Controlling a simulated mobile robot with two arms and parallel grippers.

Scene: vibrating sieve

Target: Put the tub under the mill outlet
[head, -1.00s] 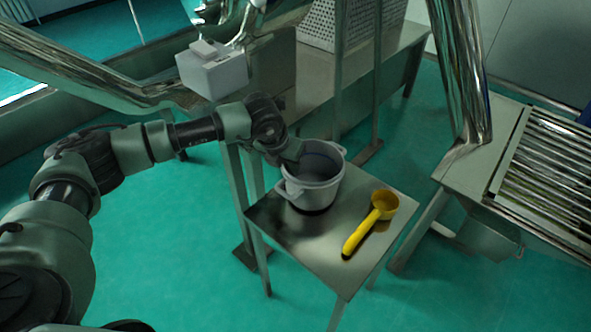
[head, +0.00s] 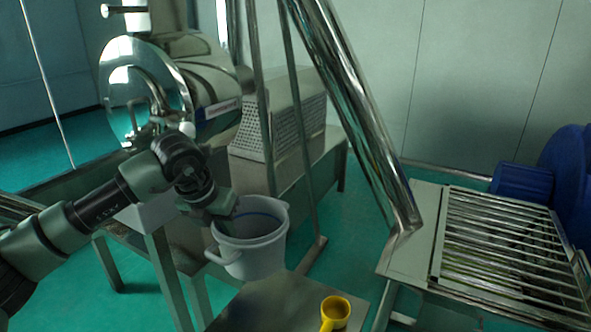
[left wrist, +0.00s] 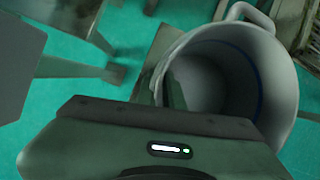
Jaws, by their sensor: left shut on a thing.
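The tub (head: 258,262) is a pale grey bucket with side handles and a dark open mouth. In the head view it is held up at the back edge of the small metal table and looks lifted clear of it. My left gripper (head: 228,214) is shut on the tub's left rim; the fingertips are partly hidden by the wrist. The left wrist view shows the tub (left wrist: 284,72) empty as far as I can see, beside the gripper (left wrist: 172,92). The shiny steel mill (head: 180,85) stands behind and to the left; I cannot make out its outlet clearly. My right gripper is not in view.
A yellow scoop (head: 337,311) lies on the small table (head: 262,306). A perforated metal housing (head: 275,130) sits on the bench behind. A slanted steel tube (head: 365,130) and a slatted metal frame (head: 510,245) are to the right. Metal posts stand close behind the tub.

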